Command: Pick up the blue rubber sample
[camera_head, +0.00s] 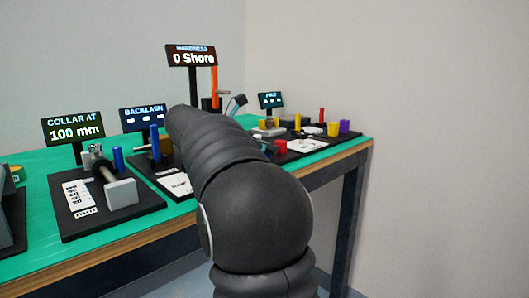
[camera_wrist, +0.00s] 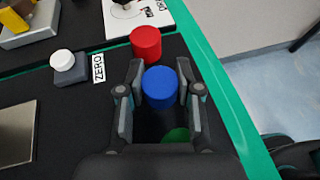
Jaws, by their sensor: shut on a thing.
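The blue rubber sample (camera_wrist: 160,86) is a short round cylinder with a flat top. In the wrist view it sits between the two fingers of my gripper (camera_wrist: 160,70), which is shut on it. I cannot tell whether it is clear of the dark surface below. A red cylinder (camera_wrist: 146,42) stands just beyond the fingertips. A green round sample (camera_wrist: 177,135) is partly hidden between the fingers, nearer my palm. In the head view my arm hides the gripper and the blue sample.
A dark block with a white button (camera_wrist: 62,60) and a ZERO label (camera_wrist: 98,67) lies left of the gripper. A metal plate (camera_wrist: 18,133) is further left. The green table's edge (camera_wrist: 222,85) runs close on the right. A "0 Shore" display (camera_head: 192,56) stands behind my arm.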

